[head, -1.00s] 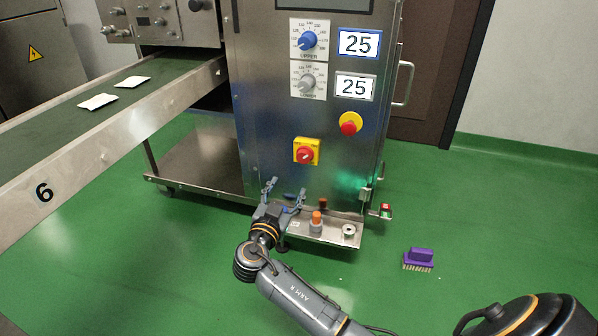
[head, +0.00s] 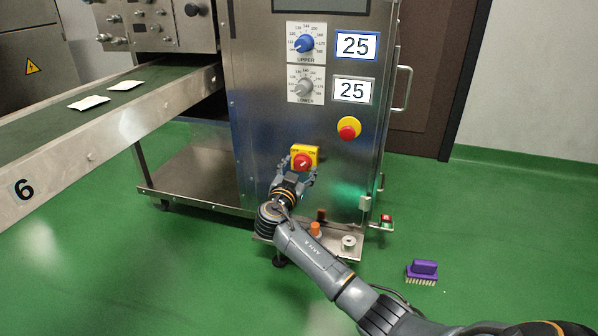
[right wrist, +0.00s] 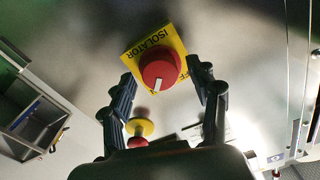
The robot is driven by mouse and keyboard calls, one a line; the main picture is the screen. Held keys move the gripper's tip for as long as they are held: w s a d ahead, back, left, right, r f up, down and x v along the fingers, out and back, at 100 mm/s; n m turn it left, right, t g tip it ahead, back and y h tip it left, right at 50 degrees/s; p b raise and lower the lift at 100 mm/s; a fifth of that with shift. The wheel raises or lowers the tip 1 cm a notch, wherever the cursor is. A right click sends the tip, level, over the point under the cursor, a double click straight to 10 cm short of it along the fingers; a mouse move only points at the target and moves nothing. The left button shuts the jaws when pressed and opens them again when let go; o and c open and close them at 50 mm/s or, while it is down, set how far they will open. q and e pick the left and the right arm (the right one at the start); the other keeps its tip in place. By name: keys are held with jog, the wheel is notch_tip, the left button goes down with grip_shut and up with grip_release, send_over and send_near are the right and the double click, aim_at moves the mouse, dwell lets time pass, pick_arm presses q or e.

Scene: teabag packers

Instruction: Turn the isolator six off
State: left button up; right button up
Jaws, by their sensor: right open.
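The isolator (head: 304,158) is a red rotary knob on a yellow plate on the steel front of the machine marked 6. In the right wrist view the red knob (right wrist: 159,68) shows a white pointer mark, and the yellow plate (right wrist: 135,54) reads ISOLATOR upside down. My right gripper (head: 301,177) is open just in front of the isolator, and in the wrist view its two fingers (right wrist: 160,95) stand on either side of the knob. I cannot tell whether they touch it. My left gripper is not in view.
A red stop button (head: 348,128) sits up and right of the isolator, with two dials and displays above. A small shelf (head: 335,246) with small items is below. A purple brush (head: 422,269) lies on the open green floor. The conveyor (head: 110,125) is at left.

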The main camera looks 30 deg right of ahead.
jog(key=c, duration=1.2)
